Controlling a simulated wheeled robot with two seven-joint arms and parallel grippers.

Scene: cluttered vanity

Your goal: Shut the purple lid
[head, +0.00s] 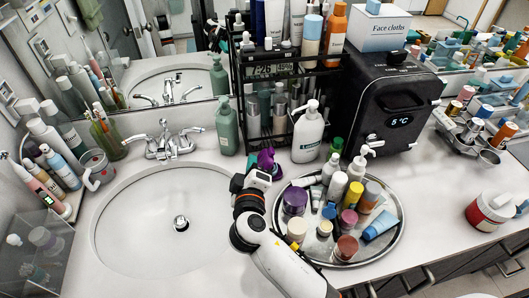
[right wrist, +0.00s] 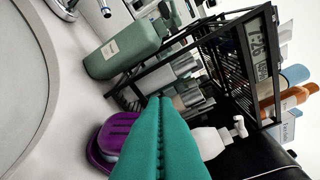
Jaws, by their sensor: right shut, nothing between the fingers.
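A purple lidded container (head: 267,159) stands on the counter between the sink and the black rack. In the head view my right gripper (head: 260,174) is right in front of it and hides its lower part. In the right wrist view the purple piece (right wrist: 113,137) has a rounded rim and a ribbed face, and shows beside and partly behind my teal fingers (right wrist: 162,102). The fingers are shut together and empty. I cannot tell whether they touch the lid, or its exact angle. My left gripper is not in view.
A round tray (head: 393,236) crowded with bottles and jars lies close to the right of my arm. A white pump bottle (head: 308,135), the black rack (head: 240,88) and a green pump bottle (head: 227,128) stand behind. The sink basin (head: 140,225) at left is empty.

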